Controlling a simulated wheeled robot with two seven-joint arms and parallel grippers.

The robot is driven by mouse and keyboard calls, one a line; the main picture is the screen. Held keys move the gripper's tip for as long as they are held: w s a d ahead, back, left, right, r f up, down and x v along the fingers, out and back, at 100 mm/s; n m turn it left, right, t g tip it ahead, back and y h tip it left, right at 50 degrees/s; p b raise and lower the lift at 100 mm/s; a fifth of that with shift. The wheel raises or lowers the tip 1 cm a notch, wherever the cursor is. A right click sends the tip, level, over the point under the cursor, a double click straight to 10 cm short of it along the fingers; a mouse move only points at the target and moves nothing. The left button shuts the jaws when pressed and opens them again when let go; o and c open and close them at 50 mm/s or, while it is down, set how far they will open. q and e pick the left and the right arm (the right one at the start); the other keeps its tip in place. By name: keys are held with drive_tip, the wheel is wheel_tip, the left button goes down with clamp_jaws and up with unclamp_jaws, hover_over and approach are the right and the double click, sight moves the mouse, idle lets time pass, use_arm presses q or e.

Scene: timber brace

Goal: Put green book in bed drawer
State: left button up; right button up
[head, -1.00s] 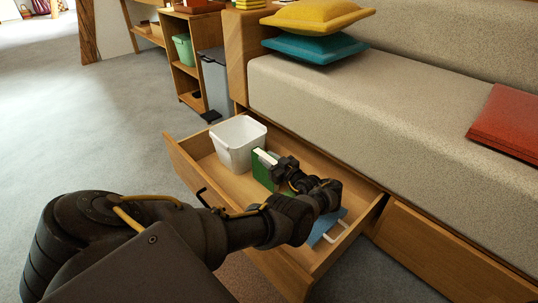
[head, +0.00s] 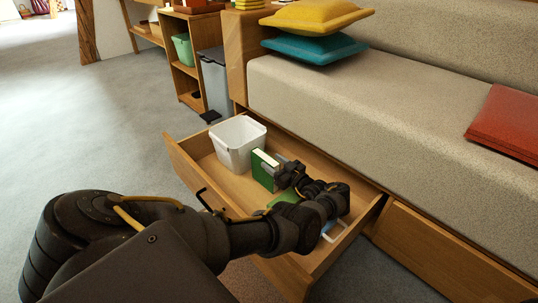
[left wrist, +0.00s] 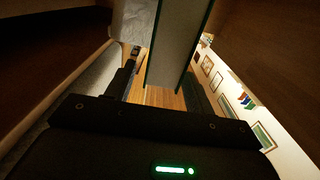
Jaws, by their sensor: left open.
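The green book (head: 262,170) stands upright inside the open bed drawer (head: 233,188), with its pale page edge showing on top. My left gripper (head: 278,164) is open inside the drawer, just to the right of the book. In the left wrist view the book (left wrist: 178,42) shows its pale pages between dark green covers, ahead of my open fingers (left wrist: 160,85). I cannot tell whether a finger still touches it. My arm hides part of the drawer. My right gripper is not in view.
A white bin (head: 238,145) stands in the drawer, left of the book. Another green item (head: 283,199) lies partly under my arm in the drawer. The sofa bed (head: 380,115) rises behind, with cushions. Carpet at left is clear.

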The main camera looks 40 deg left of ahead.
use_arm(q)
drive_tip(key=shift+s+d, duration=0.2)
drive_tip(key=shift+d, duration=1.95)
